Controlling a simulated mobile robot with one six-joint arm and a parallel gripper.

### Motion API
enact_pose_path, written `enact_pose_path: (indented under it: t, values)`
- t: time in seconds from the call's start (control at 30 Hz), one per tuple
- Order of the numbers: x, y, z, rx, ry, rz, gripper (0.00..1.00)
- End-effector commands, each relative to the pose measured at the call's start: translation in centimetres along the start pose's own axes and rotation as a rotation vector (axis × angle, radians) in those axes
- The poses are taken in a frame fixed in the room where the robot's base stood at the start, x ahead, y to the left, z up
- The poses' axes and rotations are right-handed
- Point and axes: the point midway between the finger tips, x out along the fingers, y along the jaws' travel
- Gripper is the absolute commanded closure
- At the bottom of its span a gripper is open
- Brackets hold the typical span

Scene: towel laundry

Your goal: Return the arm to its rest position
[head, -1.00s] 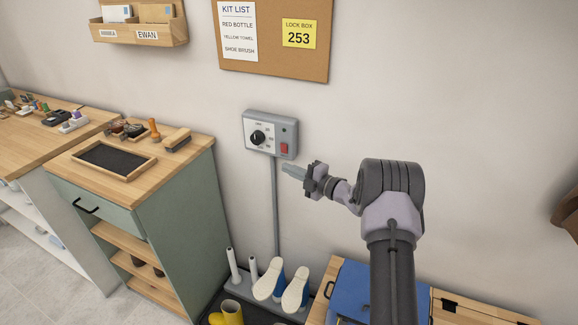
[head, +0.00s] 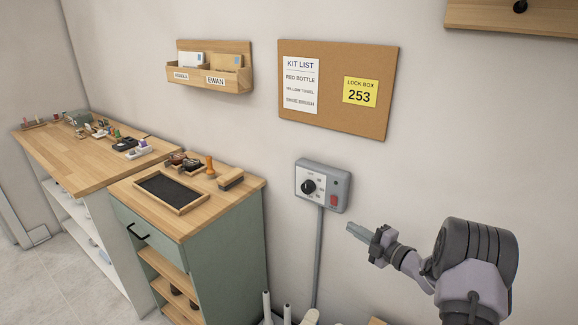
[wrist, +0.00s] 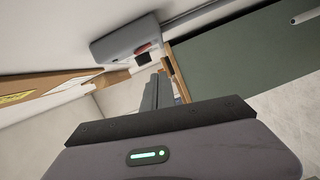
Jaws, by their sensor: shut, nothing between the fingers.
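My gripper (head: 352,229) is at the lower right of the head view, at the end of my raised arm. Its fingers are shut with nothing between them and point left, just below and to the right of the grey control box (head: 323,186). The box has a black dial and a red switch and is fixed to the wall. A gap seems to separate the fingertips from the box. In the wrist view the shut fingers (wrist: 157,92) point away, with the control box (wrist: 125,38) beyond them at the upper left.
A green cabinet (head: 215,255) with a black tray (head: 172,191) and brushes on top stands left of the arm. A longer wooden bench (head: 75,155) is further left. A cork board (head: 366,116) and a letter rack (head: 211,80) hang above. The wall around my gripper is clear.

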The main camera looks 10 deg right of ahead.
Motion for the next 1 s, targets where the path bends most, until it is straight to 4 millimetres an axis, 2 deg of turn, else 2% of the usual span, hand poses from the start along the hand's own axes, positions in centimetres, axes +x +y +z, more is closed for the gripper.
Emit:
enact_pose_path:
  t: [0.07, 0.1, 0.17, 0.2, 0.23, 0.27, 0.3, 0.33, 0.37, 0.4, 0.47, 0.5, 0.6, 0.7, 0.8, 0.83, 0.9, 1.0]
  values:
    - [1.4, 4.8, 0.3, 0.056, -0.104, -0.005, 1.0]
    - [2.0, 8.1, 0.2, 0.121, -0.193, -0.006, 1.0]
    - [2.0, 12.9, -0.6, 0.25, -0.344, 0.002, 1.0]
    - [1.4, 15.6, -1.6, 0.353, -0.444, 0.012, 1.0]
    - [0.6, 17.3, -2.8, 0.436, -0.516, 0.023, 1.0]
    - [-0.5, 18.8, -4.3, 0.525, -0.585, 0.034, 1.0]
    - [-2.4, 20.2, -6.7, 0.655, -0.673, 0.049, 1.0]
    - [-4.0, 20.7, -8.8, 0.762, -0.734, 0.058, 1.0]
    - [-5.8, 20.9, -11.2, 0.873, -0.791, 0.065, 1.0]
    - [-8.4, 20.4, -14.7, 1.026, -0.86, 0.066, 1.0]
    - [-12.0, 18.7, -19.8, 1.237, -0.941, 0.051, 1.0]
    - [-14.2, 17.3, -23.2, 1.367, -0.985, 0.031, 1.0]
    - [-18.9, 13.6, -30.7, 1.642, -1.066, -0.044, 1.0]
    - [-22.3, 10.5, -36.4, 1.836, -1.12, -0.13, 1.0]
    - [-24.2, 8.6, -39.8, 1.944, -1.154, -0.196, 1.0]
    - [-24.6, 8.3, -40.3, 1.962, -1.159, -0.208, 1.0]
    - [-25.0, 7.9, -41.0, 1.985, -1.169, -0.223, 1.0]
    - [-25.0, 7.9, -41.1, 1.986, -1.17, -0.224, 1.0]
